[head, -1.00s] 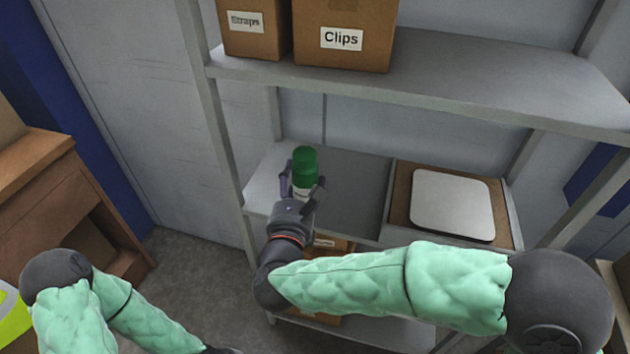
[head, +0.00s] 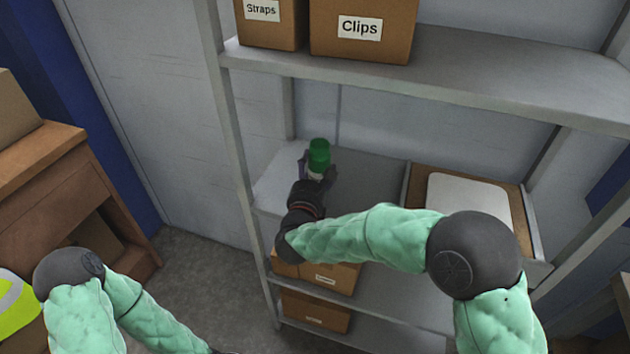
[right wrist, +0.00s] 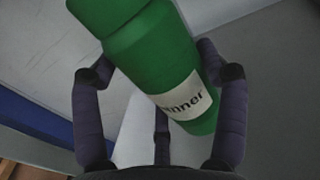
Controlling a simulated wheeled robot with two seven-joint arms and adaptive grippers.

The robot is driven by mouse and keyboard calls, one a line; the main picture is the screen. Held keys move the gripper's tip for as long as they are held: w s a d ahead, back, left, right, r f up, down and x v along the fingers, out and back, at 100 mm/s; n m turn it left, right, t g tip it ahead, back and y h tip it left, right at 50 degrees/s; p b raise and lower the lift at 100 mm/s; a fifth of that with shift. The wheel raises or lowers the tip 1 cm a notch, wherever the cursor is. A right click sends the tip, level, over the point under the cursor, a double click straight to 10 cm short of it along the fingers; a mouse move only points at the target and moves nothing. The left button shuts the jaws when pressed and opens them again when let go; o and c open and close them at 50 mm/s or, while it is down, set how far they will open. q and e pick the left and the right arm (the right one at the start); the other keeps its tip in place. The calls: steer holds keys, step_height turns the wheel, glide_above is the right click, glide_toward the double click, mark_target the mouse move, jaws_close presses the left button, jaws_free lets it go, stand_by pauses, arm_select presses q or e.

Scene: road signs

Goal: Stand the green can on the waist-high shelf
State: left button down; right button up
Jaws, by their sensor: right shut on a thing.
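The green can (head: 319,155) has a white label, seen in part in the right wrist view (right wrist: 185,97), ending in "nner". My right gripper (head: 318,172) is shut on it, with fingers on both sides of the can. The can looks about upright in the head view, over the left part of the waist-high shelf (head: 372,184), a grey board below the one with the boxes. The gripper hides the can's base, so I cannot tell whether it touches the board. My left arm shows at the lower left; its gripper is out of view.
A brown tray (head: 414,187) with a pale flat square item (head: 470,205) takes up the shelf's right side. Boxes marked Straps (head: 268,25) and Clips (head: 362,30) stand on the board above. Bare shelf lies between can and tray. A metal upright (head: 226,120) stands at left.

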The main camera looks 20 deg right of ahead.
mark_target(315, 178)
steer(key=f, duration=0.2)
steer(key=f+b, duration=0.1)
steer(key=f, duration=0.1)
steer(key=shift+w+d, duration=0.15)
steer(key=shift+w, duration=0.25)
steer(key=shift+r, duration=0.1)
steer(key=shift+b, duration=0.45)
steer(key=o, duration=1.6)
steer(key=shift+f, duration=0.25)
steer(key=shift+c, duration=0.2)
steer(key=shift+r, duration=0.1)
